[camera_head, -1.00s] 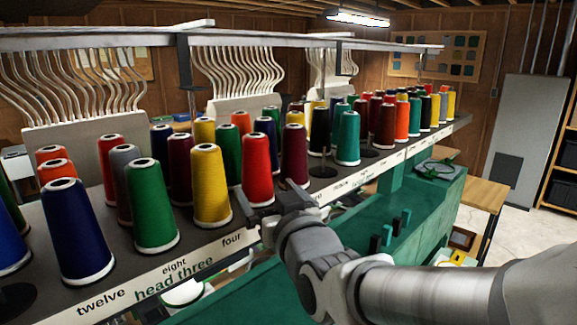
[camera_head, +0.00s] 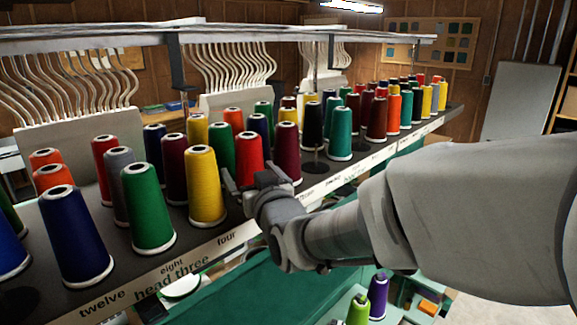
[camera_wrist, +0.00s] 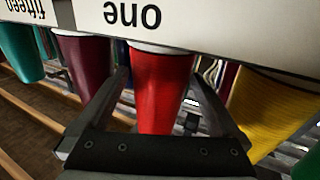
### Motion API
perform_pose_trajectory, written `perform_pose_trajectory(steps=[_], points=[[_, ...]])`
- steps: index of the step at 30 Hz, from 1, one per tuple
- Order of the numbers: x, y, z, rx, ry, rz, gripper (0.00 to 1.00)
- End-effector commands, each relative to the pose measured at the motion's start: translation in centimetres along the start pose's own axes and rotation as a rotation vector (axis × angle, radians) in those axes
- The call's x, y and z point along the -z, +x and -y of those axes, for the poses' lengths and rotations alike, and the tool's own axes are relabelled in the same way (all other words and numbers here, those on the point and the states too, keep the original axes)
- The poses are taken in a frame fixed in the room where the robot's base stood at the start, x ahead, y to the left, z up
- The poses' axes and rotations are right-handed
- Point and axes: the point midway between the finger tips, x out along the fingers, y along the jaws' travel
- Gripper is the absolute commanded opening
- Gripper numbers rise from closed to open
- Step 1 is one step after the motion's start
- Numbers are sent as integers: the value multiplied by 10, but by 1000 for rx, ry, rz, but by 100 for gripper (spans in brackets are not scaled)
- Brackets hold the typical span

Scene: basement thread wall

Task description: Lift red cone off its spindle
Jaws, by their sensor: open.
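The red cone (camera_head: 249,158) of thread stands upright on the rack shelf, between a yellow cone (camera_head: 204,187) and a dark maroon cone (camera_head: 287,152). My gripper (camera_head: 254,179) is open at the shelf's front edge, with its fingers either side of the red cone's lower part. In the wrist view, which is upside down, the red cone (camera_wrist: 162,90) shows between the two spread fingers, with a gap on each side. The "one" label on the shelf edge (camera_wrist: 190,22) lies by its base. The spindle inside the cone is hidden.
A green cone (camera_head: 221,154) stands close behind the red one. Other cones crowd the shelf on both sides. A pale overhead rail (camera_head: 220,33) with curved tubes runs above. Purple (camera_head: 378,296) and lime (camera_head: 358,310) cones stand lower, in front of the rack.

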Motion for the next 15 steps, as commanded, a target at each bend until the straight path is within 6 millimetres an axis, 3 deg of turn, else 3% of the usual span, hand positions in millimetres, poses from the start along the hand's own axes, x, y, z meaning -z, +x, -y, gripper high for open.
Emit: perform_pose_trajectory(steps=[5,15], points=[[0,0,0,0,0,0,96],[0,0,0,0,0,0,35]])
